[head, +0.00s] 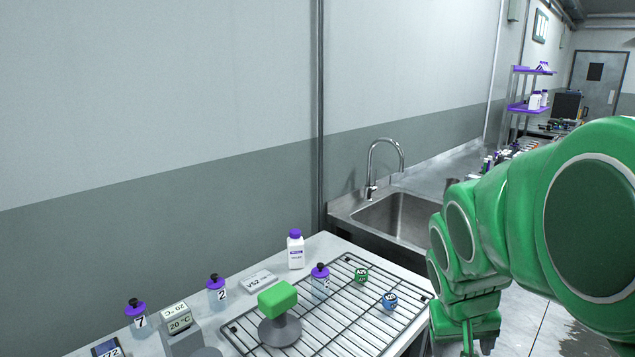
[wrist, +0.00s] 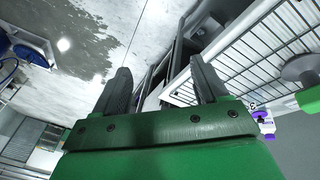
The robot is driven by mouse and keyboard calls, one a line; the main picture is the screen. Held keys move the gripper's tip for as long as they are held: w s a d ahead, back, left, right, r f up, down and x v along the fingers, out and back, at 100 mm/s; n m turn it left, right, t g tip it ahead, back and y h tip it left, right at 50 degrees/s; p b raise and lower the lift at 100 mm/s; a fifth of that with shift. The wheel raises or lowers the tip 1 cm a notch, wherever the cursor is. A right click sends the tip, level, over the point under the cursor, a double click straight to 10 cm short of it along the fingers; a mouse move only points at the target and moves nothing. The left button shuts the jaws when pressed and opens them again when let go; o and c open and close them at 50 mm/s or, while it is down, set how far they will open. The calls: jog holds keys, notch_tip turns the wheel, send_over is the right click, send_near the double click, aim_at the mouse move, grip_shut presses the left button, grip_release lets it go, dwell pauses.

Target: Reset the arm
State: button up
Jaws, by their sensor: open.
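My gripper (wrist: 160,68) is open, with its two dark fingers apart and nothing between them in the wrist view. In the head view my green arm fills the right side, and my gripper (head: 467,343) hangs at the lower edge, right of the bench and apart from it. Its fingertips are cut off there.
The bench's wire rack (head: 345,318) holds a green-topped stamp-like tool (head: 279,315), a bottle (head: 320,281), a green die (head: 361,275) and a blue die (head: 390,300). A white bottle (head: 296,250) stands behind. A sink (head: 397,215) lies beyond. Floor (head: 555,325) is open at right.

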jog(key=s+a+f+g+y, duration=0.1)
jog(key=s+a, duration=0.1)
jog(key=s, duration=0.4)
jog(key=s+a+f+g, duration=0.1)
jog(key=s+a, duration=0.2)
jog(key=s, duration=0.3)
jog(key=s+a+f+n+g+y, duration=0.1)
jog(key=s+a+g, duration=0.1)
jog(key=s, duration=0.4)
jog(key=shift+a+y, duration=0.3)
jog(key=shift+a, duration=0.45)
